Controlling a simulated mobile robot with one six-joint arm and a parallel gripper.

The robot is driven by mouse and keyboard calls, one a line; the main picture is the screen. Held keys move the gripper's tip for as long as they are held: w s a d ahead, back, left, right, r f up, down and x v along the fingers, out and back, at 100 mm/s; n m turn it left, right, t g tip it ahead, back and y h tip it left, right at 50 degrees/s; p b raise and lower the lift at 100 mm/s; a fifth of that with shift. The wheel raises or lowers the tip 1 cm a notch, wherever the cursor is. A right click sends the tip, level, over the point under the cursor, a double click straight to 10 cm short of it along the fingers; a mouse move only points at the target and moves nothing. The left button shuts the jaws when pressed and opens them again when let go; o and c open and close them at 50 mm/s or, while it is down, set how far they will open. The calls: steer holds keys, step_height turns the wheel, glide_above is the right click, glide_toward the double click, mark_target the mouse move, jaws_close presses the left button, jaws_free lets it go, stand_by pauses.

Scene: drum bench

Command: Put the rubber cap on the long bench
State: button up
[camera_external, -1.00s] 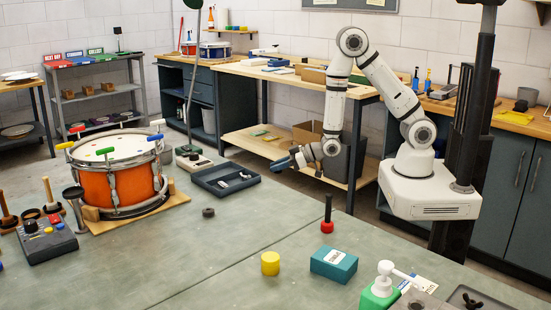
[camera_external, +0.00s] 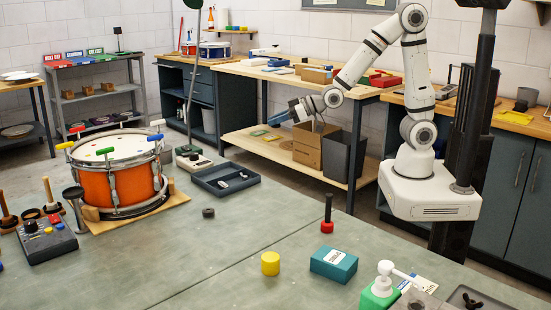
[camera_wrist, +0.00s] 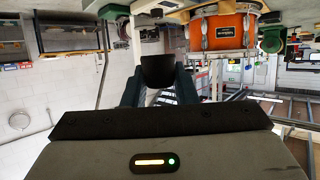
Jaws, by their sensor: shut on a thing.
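My gripper (camera_external: 288,115) is shut on a dark, rounded piece, the rubber cap (camera_wrist: 158,72), which shows between the two fingers in the wrist view. In the external view the gripper points left, raised in front of the long wooden-topped bench (camera_external: 345,88), a little below its top. The cap is too small to make out clearly there. The gripper is apart from the bench as far as I can tell.
The bench top carries a cardboard box (camera_external: 318,76), a red tray (camera_external: 385,81) and papers; bare wood shows between them. Boxes (camera_external: 307,150) stand on the lower shelf. The grey-green worktable (camera_external: 215,260) in front holds an orange drum (camera_external: 112,186) and a dark tray (camera_external: 226,180).

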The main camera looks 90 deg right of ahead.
steer(key=a+n+y+b, duration=0.2)
steer(key=a, duration=1.4)
steer(key=n+g+y+b, duration=0.3)
steer(key=n+y, duration=0.2)
glide_above(362, 245)
step_height(362, 245, down, 5)
steer(key=shift+d+f, duration=0.1)
steer(key=shift+f, duration=0.1)
steer(key=shift+f, duration=0.1)
steer(key=shift+t, duration=0.3)
step_height(362, 245, down, 9)
steer(key=shift+f+b, duration=0.2)
steer(key=shift+b, duration=1.05)
